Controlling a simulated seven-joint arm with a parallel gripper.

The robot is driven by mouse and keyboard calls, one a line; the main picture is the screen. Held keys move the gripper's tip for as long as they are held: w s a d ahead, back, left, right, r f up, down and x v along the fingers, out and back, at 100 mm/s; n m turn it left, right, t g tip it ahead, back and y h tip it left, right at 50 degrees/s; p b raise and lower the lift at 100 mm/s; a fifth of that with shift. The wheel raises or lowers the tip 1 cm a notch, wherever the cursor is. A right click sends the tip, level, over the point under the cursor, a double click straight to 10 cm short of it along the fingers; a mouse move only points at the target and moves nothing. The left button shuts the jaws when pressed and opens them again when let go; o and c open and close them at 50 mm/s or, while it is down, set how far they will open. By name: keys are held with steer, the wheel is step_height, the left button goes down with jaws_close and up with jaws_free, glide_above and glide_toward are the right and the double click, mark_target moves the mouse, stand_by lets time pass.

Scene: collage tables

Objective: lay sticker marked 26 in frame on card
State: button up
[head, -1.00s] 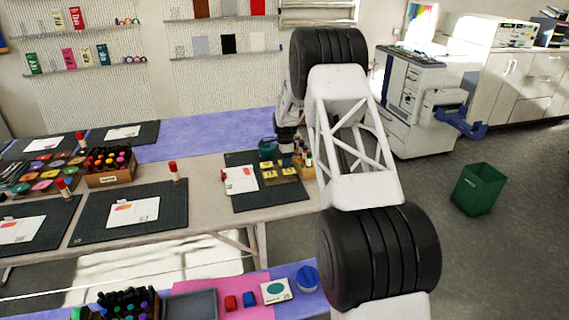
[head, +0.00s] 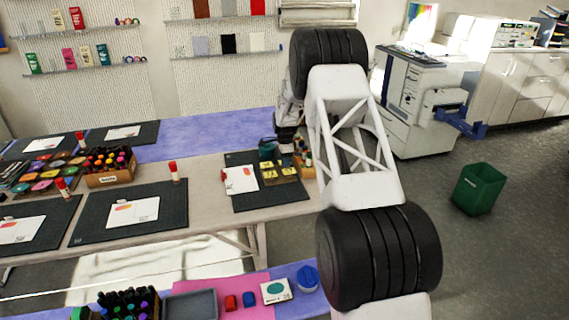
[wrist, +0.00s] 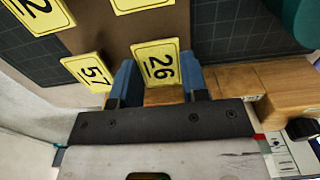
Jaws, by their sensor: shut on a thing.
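The yellow sticker marked 26 (wrist: 156,61) is between the two blue fingers of my gripper (wrist: 161,72) in the wrist view, and the gripper is shut on it. A yellow sticker marked 57 (wrist: 87,70) lies on the brown sheet just left of the fingers. Two more yellow stickers (wrist: 38,10) are cut off at the top edge. In the head view, the white card (head: 240,180) lies on a dark mat (head: 262,203), left of the yellow stickers (head: 279,173). The frame on the card is too small to make out. My fingertips are hidden in the head view.
A teal object (head: 267,150) stands behind the stickers; it also shows at the wrist view's top right (wrist: 297,18). A wooden block (wrist: 281,92) is right of my fingers. A red-capped stick (head: 174,171) stands left of the card's mat. A green bin (head: 478,188) is on the floor.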

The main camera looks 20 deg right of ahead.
steer(key=shift+r, duration=0.15)
steer(key=shift+r, duration=2.3)
steer(key=shift+a, duration=0.1)
steer(key=shift+s+a+n, duration=0.2)
steer(key=shift+a+n, duration=0.5)
steer(key=shift+a, duration=0.05)
steer(key=s+a+n, duration=0.1)
steer(key=a+n, duration=0.1)
steer(key=a, duration=0.1)
steer(key=a+n, duration=0.3)
steer(key=s+a+n, duration=0.1)
steer(key=a+n, duration=0.1)
steer(key=a, duration=0.1)
steer(key=shift+s+f+n, duration=0.25)
steer(key=shift+s+n, duration=0.05)
steer(key=shift+n, duration=0.1)
steer(key=s+a+n, duration=0.1)
steer(key=a+n, duration=0.1)
steer(key=s+a+n, duration=0.1)
steer(key=a+n, duration=0.2)
steer(key=s+a+n, duration=0.1)
steer(key=a+n, duration=0.1)
steer(key=a, duration=0.1)
steer(key=shift+s+f+n, duration=0.2)
steer(key=shift+n, duration=0.1)
steer(key=shift+s+a+n, duration=0.3)
steer(key=shift+a+n, duration=0.25)
steer(key=shift+n, duration=0.05)
